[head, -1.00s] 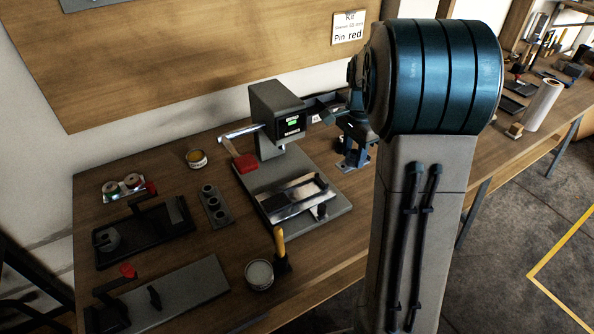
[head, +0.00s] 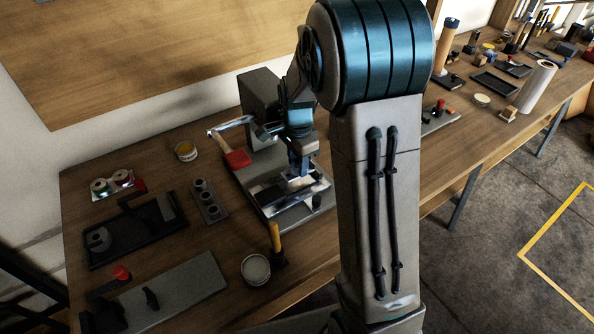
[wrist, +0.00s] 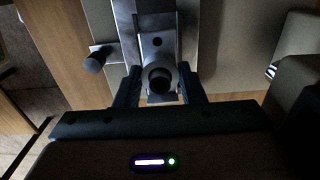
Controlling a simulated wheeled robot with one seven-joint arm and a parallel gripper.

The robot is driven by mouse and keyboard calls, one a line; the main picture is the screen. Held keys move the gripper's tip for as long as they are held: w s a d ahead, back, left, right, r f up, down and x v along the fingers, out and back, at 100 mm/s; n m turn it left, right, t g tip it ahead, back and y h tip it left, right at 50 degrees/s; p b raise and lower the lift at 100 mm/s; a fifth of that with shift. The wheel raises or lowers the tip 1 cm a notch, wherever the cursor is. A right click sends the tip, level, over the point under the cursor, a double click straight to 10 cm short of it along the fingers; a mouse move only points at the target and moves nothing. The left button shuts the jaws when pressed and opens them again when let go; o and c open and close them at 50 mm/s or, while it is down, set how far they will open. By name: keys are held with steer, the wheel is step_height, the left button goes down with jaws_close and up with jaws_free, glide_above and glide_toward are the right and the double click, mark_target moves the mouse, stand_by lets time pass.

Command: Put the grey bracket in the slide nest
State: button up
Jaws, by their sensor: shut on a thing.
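My gripper (head: 299,172) is low over the slide of the grey press, on the workbench. In the wrist view its two dark fingers (wrist: 160,80) are closed on the grey bracket (wrist: 158,58), a grey piece with a dark round boss and a small hole. The bracket lies over the silver slide (wrist: 126,25), which has a round black knob at its left. In the head view the slide (head: 320,188) shows bright metal with a dark middle. The nest itself is largely hidden under the bracket and gripper. I cannot tell whether the bracket touches the nest.
The press column (head: 259,95) and its red-ended lever (head: 236,158) stand just behind and left of my gripper. A grey block with round holes (head: 208,202), a black tray (head: 130,232), an open can (head: 256,270) and a yellow-handled tool (head: 276,240) stand left and front.

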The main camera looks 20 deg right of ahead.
steer(key=shift+f, duration=2)
steer(key=shift+f, duration=0.15)
steer(key=o, duration=1.1)
